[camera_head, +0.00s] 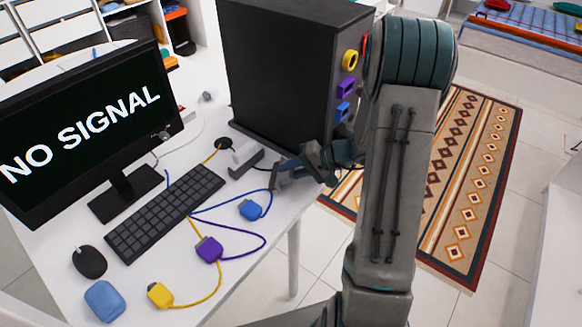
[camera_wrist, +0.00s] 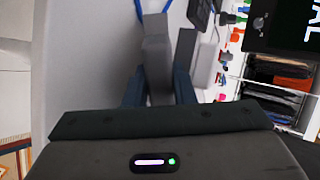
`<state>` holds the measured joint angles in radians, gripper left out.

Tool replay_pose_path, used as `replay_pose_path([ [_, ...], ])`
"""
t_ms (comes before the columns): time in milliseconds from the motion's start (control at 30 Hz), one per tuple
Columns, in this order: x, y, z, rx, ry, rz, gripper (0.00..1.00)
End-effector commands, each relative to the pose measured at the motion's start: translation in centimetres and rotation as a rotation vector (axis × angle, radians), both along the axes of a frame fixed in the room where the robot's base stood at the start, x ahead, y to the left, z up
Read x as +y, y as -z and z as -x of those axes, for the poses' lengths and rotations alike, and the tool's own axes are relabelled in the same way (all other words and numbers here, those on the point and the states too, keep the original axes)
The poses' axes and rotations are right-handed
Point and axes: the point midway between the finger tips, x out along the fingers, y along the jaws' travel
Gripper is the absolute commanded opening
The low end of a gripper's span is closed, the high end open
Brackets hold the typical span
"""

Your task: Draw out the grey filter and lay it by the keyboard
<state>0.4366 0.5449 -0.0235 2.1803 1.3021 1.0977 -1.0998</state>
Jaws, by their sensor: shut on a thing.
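The grey filter (camera_wrist: 155,55) is a long grey block between my gripper's fingers in the wrist view. My gripper (camera_wrist: 158,88) is shut on it, and its far end sticks out beyond the fingertips. In the head view my gripper (camera_head: 284,168) is at the desk's right side, in front of the black computer tower (camera_head: 285,75). The filter's end (camera_head: 274,178) shows there as a small grey piece; the rest is hard to make out. A keyboard corner (camera_wrist: 200,12) shows in the wrist view.
A grey block (camera_head: 245,160) lies between gripper and keyboard. Blue (camera_head: 250,209), purple (camera_head: 209,249) and yellow (camera_head: 160,295) plugs with loose cables lie in front of the keyboard. A mouse (camera_head: 89,262) and monitor (camera_head: 85,135) stand at left. The desk's right edge is close below my gripper.

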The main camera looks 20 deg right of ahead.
Motion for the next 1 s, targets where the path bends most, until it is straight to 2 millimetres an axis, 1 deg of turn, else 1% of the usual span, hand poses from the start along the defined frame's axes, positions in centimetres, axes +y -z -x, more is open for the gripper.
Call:
replay_pose_path([
  [300, 0.01, 0.12, 0.01, 0.0, 0.0, 0.0, 0.0],
  [333, 0.02, 0.11, 0.0, 0.0, 0.0, 0.0, 0.31],
  [400, 0.02, 0.11, 0.0, 0.0, 0.0, 0.0, 0.48],
  [600, 0.02, 0.11, 0.0, 0.0, -0.001, 0.0, 0.48],
  [633, 0.02, 0.11, 0.0, 0.0, -0.001, 0.0, 0.57],
  [667, 0.02, 0.11, 0.0, 0.0, -0.001, 0.0, 0.63],
  [1000, -0.02, 0.24, 0.06, 0.002, 0.0, 0.001, 0.63],
])
